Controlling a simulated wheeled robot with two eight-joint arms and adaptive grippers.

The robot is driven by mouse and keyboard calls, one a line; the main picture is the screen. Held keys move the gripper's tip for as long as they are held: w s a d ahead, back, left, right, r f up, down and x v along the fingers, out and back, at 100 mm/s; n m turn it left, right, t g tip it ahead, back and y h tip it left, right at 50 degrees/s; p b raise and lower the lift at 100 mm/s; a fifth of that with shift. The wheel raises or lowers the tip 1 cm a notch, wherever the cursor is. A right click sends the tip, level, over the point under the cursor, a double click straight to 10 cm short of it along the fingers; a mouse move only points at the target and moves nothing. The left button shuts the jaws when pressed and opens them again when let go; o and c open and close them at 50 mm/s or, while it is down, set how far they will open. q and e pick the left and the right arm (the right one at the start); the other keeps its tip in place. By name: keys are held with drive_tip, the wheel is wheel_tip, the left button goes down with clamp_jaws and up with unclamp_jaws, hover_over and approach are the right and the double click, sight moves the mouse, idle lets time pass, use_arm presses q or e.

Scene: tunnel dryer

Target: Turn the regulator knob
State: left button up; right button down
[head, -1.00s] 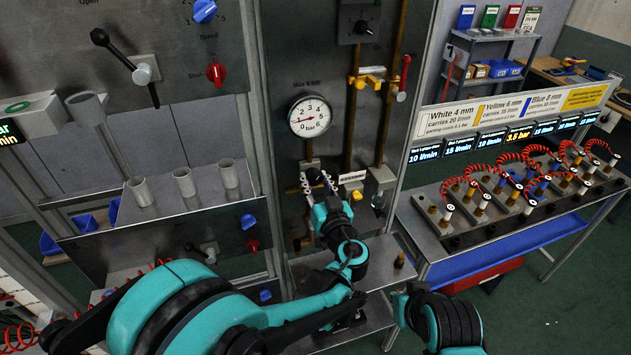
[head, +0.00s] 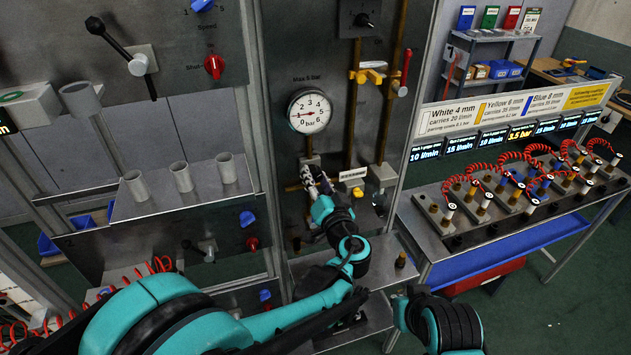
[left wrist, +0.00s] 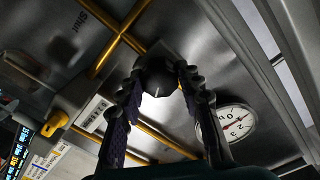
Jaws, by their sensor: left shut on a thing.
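The regulator knob (left wrist: 157,75) is dark and round, on the metal panel below the pressure gauge. In the left wrist view it sits between the two ribbed fingers of my left gripper (left wrist: 160,90), which are shut on it. In the head view my left gripper (head: 316,181) reaches up to the panel and mostly hides the knob. The round white pressure gauge (head: 310,112) is just above, its needle pointing left near the low end; it also shows in the left wrist view (left wrist: 226,131). The fingers of my right gripper are not seen.
A red-handled valve (head: 403,75) and yellow pipes run up the panel to the right of the gauge. A small white label plate (head: 352,174) is close right of my left gripper. A shelf with grey cups (head: 181,177) stands left, a bench with red coiled hoses (head: 520,185) right.

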use_arm(q)
drive_tip(key=m+b, duration=0.1)
drive_tip(key=m, duration=0.5)
drive_tip(key=shift+b, duration=0.3)
drive_tip(key=m+b, duration=0.1)
drive_tip(key=m, duration=0.5)
drive_tip(key=shift+m, duration=0.3)
drive_tip(key=o, duration=1.1)
drive_tip(key=shift+d, duration=0.1)
drive_tip(key=shift+o, duration=0.2)
drive_tip(key=v, duration=0.7)
drive_tip(key=shift+s, duration=0.2)
drive_tip(key=shift+d, duration=0.15)
